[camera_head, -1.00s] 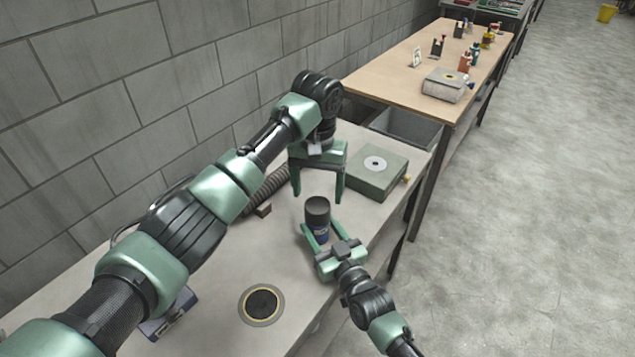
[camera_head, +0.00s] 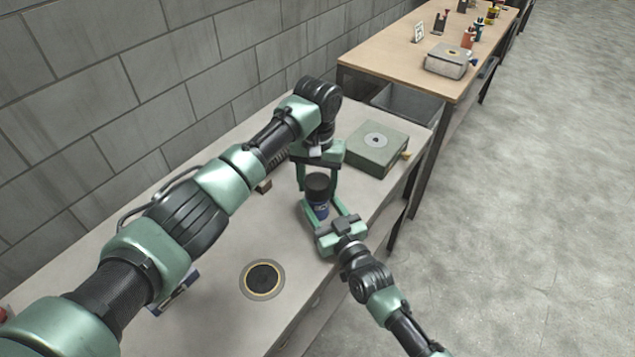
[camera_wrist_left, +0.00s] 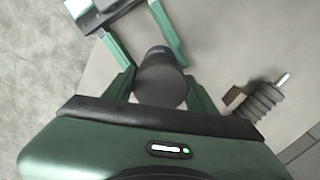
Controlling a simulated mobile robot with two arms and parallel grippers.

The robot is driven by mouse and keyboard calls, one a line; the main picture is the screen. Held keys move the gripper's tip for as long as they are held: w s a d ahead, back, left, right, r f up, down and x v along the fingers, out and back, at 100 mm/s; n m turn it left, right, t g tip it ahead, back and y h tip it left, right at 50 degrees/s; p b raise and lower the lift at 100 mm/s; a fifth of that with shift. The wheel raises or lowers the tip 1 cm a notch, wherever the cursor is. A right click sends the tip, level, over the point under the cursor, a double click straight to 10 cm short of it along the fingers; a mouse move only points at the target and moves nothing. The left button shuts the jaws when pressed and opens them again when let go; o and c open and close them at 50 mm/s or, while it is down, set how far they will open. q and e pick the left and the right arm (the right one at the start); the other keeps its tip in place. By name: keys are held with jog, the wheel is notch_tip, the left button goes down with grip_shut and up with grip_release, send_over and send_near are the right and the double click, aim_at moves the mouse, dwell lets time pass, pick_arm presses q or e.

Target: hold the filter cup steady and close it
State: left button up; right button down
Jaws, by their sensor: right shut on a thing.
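The filter cup (camera_head: 318,211) stands upright on the grey bench, dark blue with a pale label. A black round lid (camera_head: 318,184) sits on its top; whether it is seated cannot be told. My right gripper (camera_head: 322,212) is shut on the cup's lower body from the front. My left gripper (camera_head: 318,180) points down from above, its fingers open on either side of the lid. In the left wrist view the lid (camera_wrist_left: 160,86) lies between the left fingers (camera_wrist_left: 160,92), apparently with small gaps. The cup body is mostly hidden there.
A green box with a round disc (camera_head: 376,147) stands behind to the right. A dark disc with a tan ring (camera_head: 263,279) lies on the bench in front. A ribbed hose piece (camera_wrist_left: 262,98) lies beside the left gripper. A wooden table (camera_head: 440,50) is farther back.

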pick_arm(q)
jog(key=o, duration=1.6)
jog(key=shift+c, duration=0.2)
jog(key=shift+r, duration=0.1)
notch_tip(320, 180, up, 12)
pick_arm(e)
jog(key=shift+c, duration=2.4)
grip_release()
